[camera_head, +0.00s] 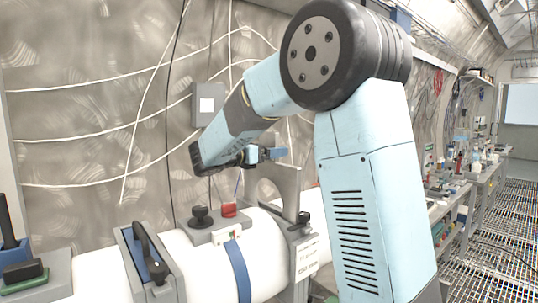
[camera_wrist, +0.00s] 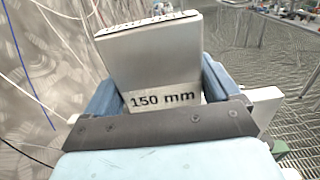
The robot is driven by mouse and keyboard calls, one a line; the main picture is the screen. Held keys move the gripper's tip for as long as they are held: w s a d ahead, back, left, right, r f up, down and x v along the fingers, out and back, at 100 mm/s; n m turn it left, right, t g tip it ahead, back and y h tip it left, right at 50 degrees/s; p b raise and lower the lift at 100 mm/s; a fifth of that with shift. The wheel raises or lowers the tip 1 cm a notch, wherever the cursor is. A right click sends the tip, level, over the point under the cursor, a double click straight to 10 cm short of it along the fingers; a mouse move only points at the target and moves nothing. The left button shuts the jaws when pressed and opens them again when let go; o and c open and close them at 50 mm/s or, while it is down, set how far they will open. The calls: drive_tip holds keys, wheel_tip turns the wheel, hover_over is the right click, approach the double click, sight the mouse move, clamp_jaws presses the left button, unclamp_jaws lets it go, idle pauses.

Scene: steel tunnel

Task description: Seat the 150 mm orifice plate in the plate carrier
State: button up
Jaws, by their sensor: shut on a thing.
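My gripper (camera_head: 264,154) is at the end of the arm, above the white pipe, with its blue fingers closed on a grey tab. The wrist view shows that tab between the fingers, with the label "150 mm" on it; it belongs to the orifice plate (camera_wrist: 152,58). In the head view the grey plate (camera_head: 288,184), with a curved opening, stands upright below the fingers. The plate carrier (camera_head: 301,236) is the grey collar around the pipe below it, with a white tag. I cannot tell how far the plate sits in the carrier's slot. My arm hides part of the right side.
The white pipe (camera_head: 195,262) carries a grey clamp with a black handle (camera_head: 150,252), a black knob (camera_head: 202,214), a red block (camera_head: 229,209) and a blue strap (camera_head: 238,270). Cables and a grey wall box (camera_head: 208,104) are behind. Cluttered benches and a grated floor (camera_head: 490,240) lie right.

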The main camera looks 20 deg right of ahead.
sight(267, 180)
drive_tip(key=shift+r, duration=0.65)
drive_tip(key=shift+s+f, duration=0.1)
drive_tip(key=shift+f, duration=5.25)
idle(1.9)
